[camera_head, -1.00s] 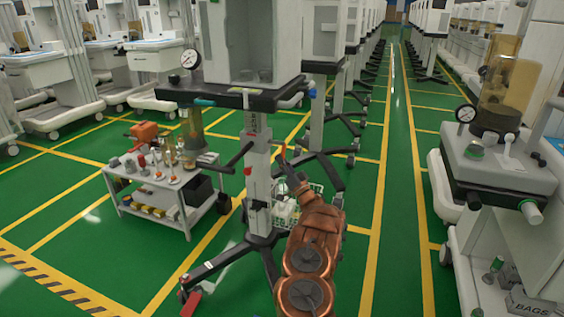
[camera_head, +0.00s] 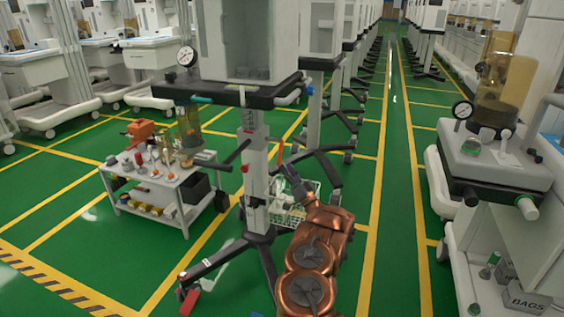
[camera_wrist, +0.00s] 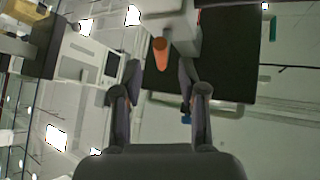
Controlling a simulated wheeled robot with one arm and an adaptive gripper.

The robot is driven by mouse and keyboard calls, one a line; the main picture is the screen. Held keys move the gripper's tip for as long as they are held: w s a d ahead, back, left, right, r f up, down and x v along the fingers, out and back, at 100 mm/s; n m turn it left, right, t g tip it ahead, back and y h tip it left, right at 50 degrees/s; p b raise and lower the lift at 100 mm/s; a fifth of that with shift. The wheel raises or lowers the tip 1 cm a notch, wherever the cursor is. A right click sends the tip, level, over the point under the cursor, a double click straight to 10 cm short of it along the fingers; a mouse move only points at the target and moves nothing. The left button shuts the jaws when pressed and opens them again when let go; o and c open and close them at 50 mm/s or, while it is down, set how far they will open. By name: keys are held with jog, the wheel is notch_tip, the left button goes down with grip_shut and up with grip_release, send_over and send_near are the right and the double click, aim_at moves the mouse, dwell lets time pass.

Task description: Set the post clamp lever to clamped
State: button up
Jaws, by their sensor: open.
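The white post (camera_head: 255,185) of the near cart stands in the middle of the head view, under a black shelf. In the wrist view an orange lever (camera_wrist: 161,53) sticks out from a white block (camera_wrist: 172,28) on the post. It looks like the clamp lever; its setting cannot be told. It shows as a thin red-orange piece (camera_head: 281,152) right of the post in the head view. My gripper (camera_wrist: 159,85) is open and empty, with the lever ahead between its fingers, seemingly untouched. In the head view my gripper (camera_head: 287,172) is beside the post, small and dark.
The black shelf (camera_head: 225,92) overhangs the post, with a gauge (camera_head: 186,57) at its left. A loaded white trolley (camera_head: 160,190) stands left. A wire basket (camera_head: 297,203) sits behind my arm. Cart legs spread below. Green floor is free at right.

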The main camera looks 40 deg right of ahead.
jog(key=v, duration=0.6)
jog(key=shift+s, duration=0.1)
